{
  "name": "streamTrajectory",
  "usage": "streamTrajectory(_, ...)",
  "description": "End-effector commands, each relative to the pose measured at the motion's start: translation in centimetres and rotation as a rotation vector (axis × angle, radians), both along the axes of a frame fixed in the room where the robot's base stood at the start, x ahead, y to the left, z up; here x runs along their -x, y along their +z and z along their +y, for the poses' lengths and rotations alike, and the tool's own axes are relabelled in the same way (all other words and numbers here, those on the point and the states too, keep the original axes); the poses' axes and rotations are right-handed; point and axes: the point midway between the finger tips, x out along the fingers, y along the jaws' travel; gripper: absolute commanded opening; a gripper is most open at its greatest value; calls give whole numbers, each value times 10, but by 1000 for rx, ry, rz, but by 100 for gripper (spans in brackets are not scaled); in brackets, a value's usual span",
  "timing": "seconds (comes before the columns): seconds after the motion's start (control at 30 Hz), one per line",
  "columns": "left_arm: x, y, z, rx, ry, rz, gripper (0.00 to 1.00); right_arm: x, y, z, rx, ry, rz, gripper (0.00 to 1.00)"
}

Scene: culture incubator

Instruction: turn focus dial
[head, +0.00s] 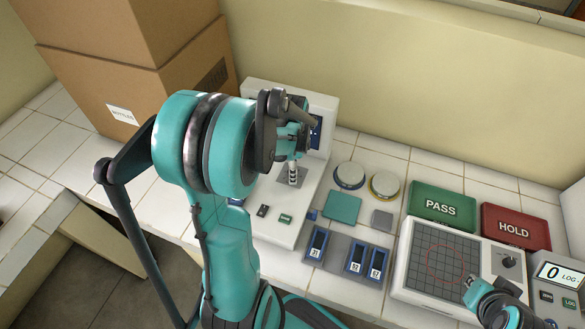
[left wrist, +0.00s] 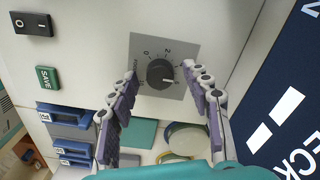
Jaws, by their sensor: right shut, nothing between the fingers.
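The focus dial (left wrist: 162,74) is a round dark knob on a grey plate with numbers around it, on a white instrument. In the left wrist view, my left gripper (left wrist: 160,72) is open, with one finger on each side of the knob and visible gaps to it. In the head view, my left arm hides the knob, and only part of its grey plate (head: 284,178) shows below the left gripper (head: 293,174). My right gripper (head: 470,283) is shut and empty over the right edge of the grid panel at lower right.
A black switch (left wrist: 32,23) and a green SAVE button (left wrist: 48,78) sit beside the dial. Dishes (head: 349,176), slotted holders (head: 318,243), a grid panel (head: 432,275), PASS (head: 441,205) and HOLD (head: 515,228) blocks fill the right. Cardboard boxes (head: 120,70) stand back left.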

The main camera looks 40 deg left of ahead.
Motion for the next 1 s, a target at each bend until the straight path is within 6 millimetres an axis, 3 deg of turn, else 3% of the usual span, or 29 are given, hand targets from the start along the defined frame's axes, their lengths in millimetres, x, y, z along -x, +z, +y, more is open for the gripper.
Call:
streamTrajectory(0.17, 0, 5, 0, 0, 0, 0, 49, 0, 0, 0, 0, 0, 0, 0)
streamTrajectory(0.27, 0, 18, 0, 0, 0, 0, 49, 0, 0, 0, 0, 0, 0, 0)
streamTrajectory(0.7, 0, 104, 0, 0, 0, 0, 49, 0, 0, 0, 0, 0, 0, 0)
streamTrajectory(1.0, 0, 120, 0, 0, 0, 0, 49, 0, 0, 0, 0, 0, 0, 0)
